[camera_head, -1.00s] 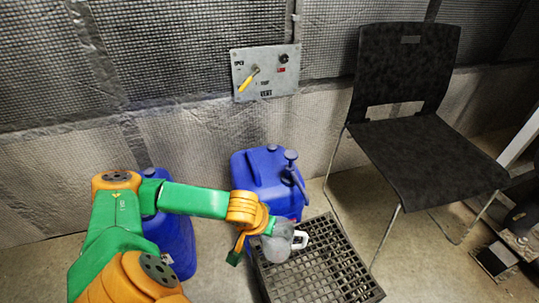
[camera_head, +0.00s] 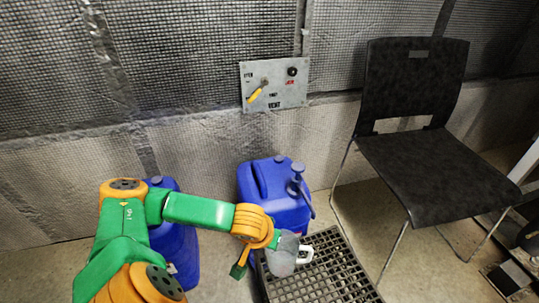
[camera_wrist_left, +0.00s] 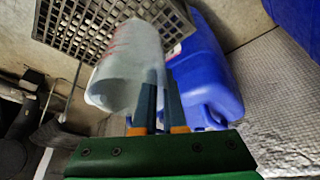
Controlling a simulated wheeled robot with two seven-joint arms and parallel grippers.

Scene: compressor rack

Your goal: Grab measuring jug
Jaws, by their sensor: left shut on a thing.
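The measuring jug (camera_head: 283,256) is a translucent grey-white vessel with a white handle on its right side. It is in front of the blue canister, over the left part of the black grate in the head view. My left gripper (camera_head: 272,243) is shut on the jug. In the left wrist view the jug (camera_wrist_left: 130,65) lies across the fingers of my left gripper (camera_wrist_left: 160,95), with faint red markings on its side. The fingertips are partly hidden against the jug. My right gripper is not in view.
A blue canister with a pump (camera_head: 270,190) stands behind the jug, and another blue canister (camera_head: 177,240) stands behind my left arm. The black grate (camera_head: 335,270) lies on the floor. A black chair (camera_head: 430,170) stands right. A vent panel (camera_head: 285,85) is on the wall.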

